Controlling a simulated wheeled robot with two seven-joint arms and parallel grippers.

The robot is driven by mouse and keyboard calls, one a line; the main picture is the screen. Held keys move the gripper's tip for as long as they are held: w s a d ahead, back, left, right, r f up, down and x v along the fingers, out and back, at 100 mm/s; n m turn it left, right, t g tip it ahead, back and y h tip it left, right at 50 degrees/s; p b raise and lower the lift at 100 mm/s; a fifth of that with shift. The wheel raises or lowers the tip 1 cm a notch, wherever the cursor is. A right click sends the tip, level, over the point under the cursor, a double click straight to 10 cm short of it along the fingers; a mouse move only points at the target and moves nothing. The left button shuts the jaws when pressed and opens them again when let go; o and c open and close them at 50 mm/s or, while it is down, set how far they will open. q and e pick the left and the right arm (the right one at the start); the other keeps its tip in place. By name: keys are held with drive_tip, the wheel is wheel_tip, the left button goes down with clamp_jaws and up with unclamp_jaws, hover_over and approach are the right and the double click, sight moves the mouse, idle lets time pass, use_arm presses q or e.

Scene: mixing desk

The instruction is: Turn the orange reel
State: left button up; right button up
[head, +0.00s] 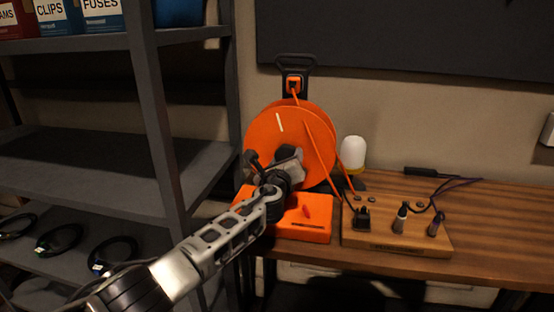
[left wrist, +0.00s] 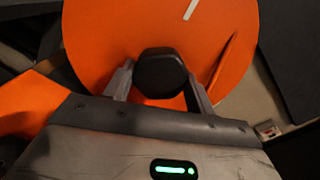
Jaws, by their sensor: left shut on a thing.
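The orange reel (head: 262,136) stands upright on an orange base (head: 309,228) on the wooden desk, with a white mark near the top of its disc. In the left wrist view the reel's disc (left wrist: 105,45) fills the upper middle. My left gripper (head: 284,160) is in front of the reel's face. In the left wrist view its two fingers are on either side of a black round knob (left wrist: 160,72) on the disc, and the gripper is shut on it. My gripper and arm hide the reel's lower middle in the head view. My right gripper is not in view.
A wooden block (head: 395,239) with several plugs stands right of the base. A white-topped lamp-like object (head: 353,152) is behind. A grey shelf (head: 80,165) with coiled cables stands left. The desk's right part (head: 510,215) is clear.

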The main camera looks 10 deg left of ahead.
use_arm(q)
drive_tip(key=shift+r+m, duration=0.2)
drive_tip(key=shift+m, duration=0.5)
drive_tip(key=o, duration=1.4)
drive_tip(key=shift+f, duration=0.15)
drive_tip(key=shift+s+p, duration=0.1)
drive_tip(key=shift+p, duration=0.2)
